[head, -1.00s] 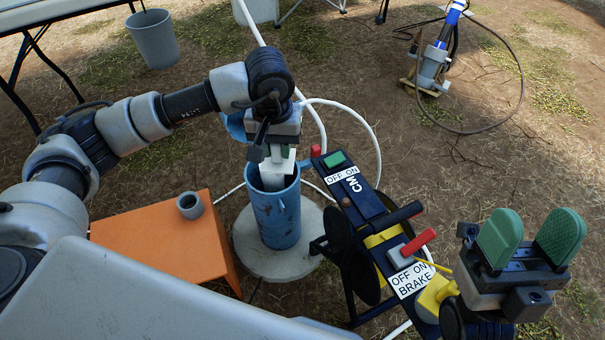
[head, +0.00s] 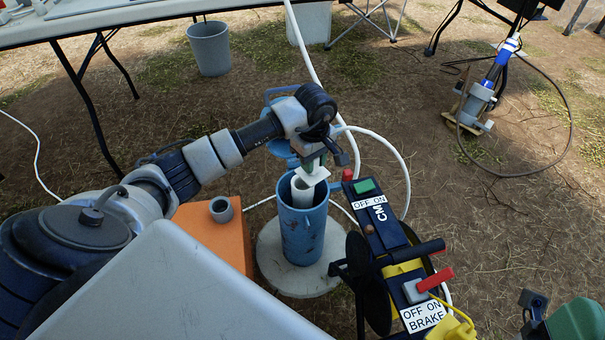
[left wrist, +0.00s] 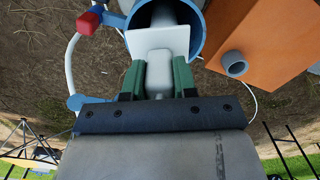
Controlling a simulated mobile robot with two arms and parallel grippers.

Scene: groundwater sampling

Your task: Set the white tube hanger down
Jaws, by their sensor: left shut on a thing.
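The white tube hanger (head: 312,175) is a flat white plate with a grip block. My left gripper (head: 314,163) is shut on it, just above the mouth of the blue well casing (head: 301,234). A white pipe (head: 302,193) stands inside the casing, below the plate. In the left wrist view the green fingers hold the hanger's grip block (left wrist: 158,72), and its plate (left wrist: 158,41) overlaps the casing opening. Whether the plate touches the pipe, I cannot tell. My right gripper (head: 562,320) is partly cut off at the lower right; its jaw gap is unclear.
An orange stand (head: 231,240) with a grey ring (head: 221,209) is left of the casing. The dark reel frame (head: 393,250) with switches stands close on its right. A white hose (head: 404,166) loops behind. A table (head: 150,14) stands at the back.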

